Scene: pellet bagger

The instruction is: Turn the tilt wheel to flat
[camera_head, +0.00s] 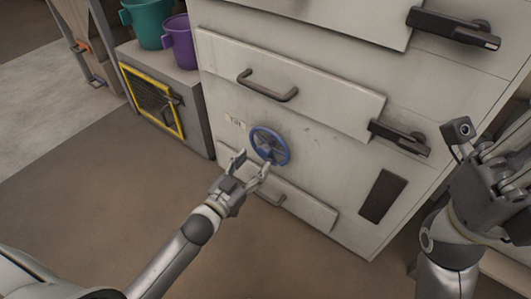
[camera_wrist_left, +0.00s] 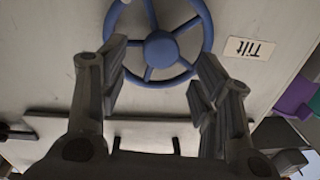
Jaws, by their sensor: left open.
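The blue tilt wheel (camera_head: 270,146) is a spoked handwheel on the front of the pale machine cabinet. A small label (camera_head: 236,122) is to its left; in the left wrist view the label (camera_wrist_left: 249,48) reads "Tilt". My left gripper (camera_head: 250,168) is open at the wheel's lower left. In the left wrist view the wheel (camera_wrist_left: 160,47) shows beyond and between my open fingers (camera_wrist_left: 155,85), with nothing held. I cannot tell whether a finger touches the rim. My right gripper (camera_head: 500,165) is at the right edge, and its finger state is unclear.
Drawer-like panels with handles (camera_head: 268,86) lie above and below the wheel. Black latches (camera_head: 400,138) sit on the right. A yellow-framed grille (camera_head: 152,100), a teal bucket (camera_head: 148,22) and a purple bucket (camera_head: 180,42) stand left. The floor at left is clear.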

